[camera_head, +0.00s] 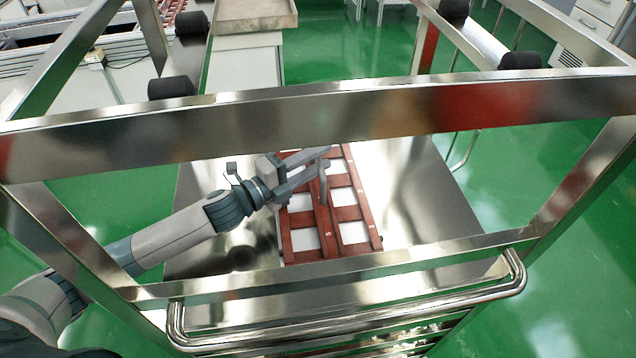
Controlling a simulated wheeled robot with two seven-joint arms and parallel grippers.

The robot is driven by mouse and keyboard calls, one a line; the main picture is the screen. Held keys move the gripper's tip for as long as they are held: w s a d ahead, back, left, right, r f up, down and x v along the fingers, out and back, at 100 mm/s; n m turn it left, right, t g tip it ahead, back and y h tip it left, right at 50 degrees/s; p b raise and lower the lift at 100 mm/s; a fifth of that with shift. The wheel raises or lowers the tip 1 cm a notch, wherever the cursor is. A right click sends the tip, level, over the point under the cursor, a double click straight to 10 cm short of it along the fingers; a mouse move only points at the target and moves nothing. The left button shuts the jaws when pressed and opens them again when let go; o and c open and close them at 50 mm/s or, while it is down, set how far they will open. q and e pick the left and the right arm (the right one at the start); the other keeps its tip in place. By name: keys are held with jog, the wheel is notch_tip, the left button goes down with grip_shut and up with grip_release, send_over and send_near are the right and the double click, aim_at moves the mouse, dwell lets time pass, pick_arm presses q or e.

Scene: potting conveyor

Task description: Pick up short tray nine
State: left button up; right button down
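A brown slatted tray (345,214) with pale openings lies flat on the metal shelf of a cart, a little right of the picture's middle. My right gripper is not in view.
The cart's steel upper bar (420,108) crosses the view above the tray, and a lower rail and handle (345,330) cross nearer me. The bare shelf (415,190) is free right of the tray. White cabinets and a conveyor stand behind.

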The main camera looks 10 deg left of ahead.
pick_arm(q)
grip_shut()
dwell(1.4)
